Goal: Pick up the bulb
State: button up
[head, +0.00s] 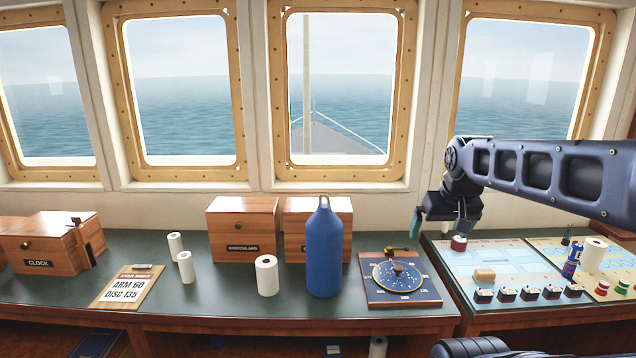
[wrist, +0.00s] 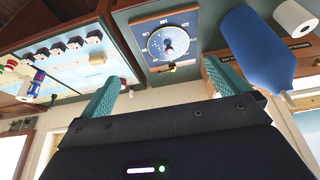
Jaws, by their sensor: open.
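I cannot make out a bulb in either view. My gripper (head: 437,228) hangs above the back of the desk, between the dial board (head: 372,296) and the chart panel (head: 450,262). Its teal fingers are spread in the wrist view (wrist: 162,72), with nothing between them. The dial board shows ahead of the fingers in the wrist view (wrist: 190,22). A closed wooden box (head: 240,228) and a second one (head: 300,245), partly behind the blue bottle (head: 325,250), stand at the back; their insides are hidden.
White rolls (head: 266,275) stand on the desk. A card (head: 128,288) reads "ARM 60 DISC 135". A box labelled CLOCK (head: 42,245) is at left. The chart panel holds a tan block (head: 484,274) and several small dark-and-white pieces.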

dwell(0.4)
jog(key=c, duration=1.1)
